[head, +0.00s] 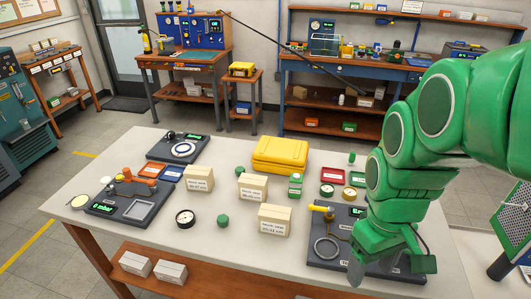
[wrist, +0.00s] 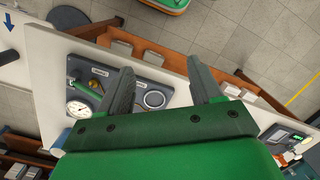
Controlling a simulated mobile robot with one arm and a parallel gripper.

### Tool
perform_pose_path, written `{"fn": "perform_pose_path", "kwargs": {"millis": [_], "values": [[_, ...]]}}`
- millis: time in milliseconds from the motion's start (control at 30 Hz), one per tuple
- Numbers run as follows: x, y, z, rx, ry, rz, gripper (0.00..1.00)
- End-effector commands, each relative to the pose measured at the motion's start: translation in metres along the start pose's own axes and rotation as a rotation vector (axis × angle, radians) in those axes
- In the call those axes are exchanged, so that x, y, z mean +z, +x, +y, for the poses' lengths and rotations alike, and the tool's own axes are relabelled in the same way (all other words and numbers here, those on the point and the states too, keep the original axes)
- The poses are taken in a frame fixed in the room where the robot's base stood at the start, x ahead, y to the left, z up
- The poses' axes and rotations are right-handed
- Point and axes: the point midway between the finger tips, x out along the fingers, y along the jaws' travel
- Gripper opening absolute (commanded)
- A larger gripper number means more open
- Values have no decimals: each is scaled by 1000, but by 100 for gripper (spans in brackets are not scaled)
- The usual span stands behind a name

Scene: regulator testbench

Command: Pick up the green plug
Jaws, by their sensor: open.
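Several small green pieces show in the head view, and I cannot tell for certain which is the plug. One faceted green piece (head: 223,221) sits on the bench near the middle, right of a round gauge (head: 186,217). A similar green piece (head: 239,171) lies farther back. A small upright green piece (head: 351,158) stands at the bench's far right. My gripper (head: 390,264) is open over the grey fixture plate at the right, apart from all three. In the wrist view my open fingers (wrist: 165,84) have nothing between them.
Beneath my gripper is the fixture plate with a metal ring (wrist: 153,99) and a gauge (wrist: 79,109). The bench's front middle is clear.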

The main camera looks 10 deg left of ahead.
Motion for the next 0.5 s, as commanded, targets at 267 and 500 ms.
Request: {"fn": "perform_pose_path", "kwargs": {"millis": [267, 500], "values": [[-77, -4, -6, 20, -392, 16, 65], [-143, 1, -22, 38, -727, 23, 65]]}}
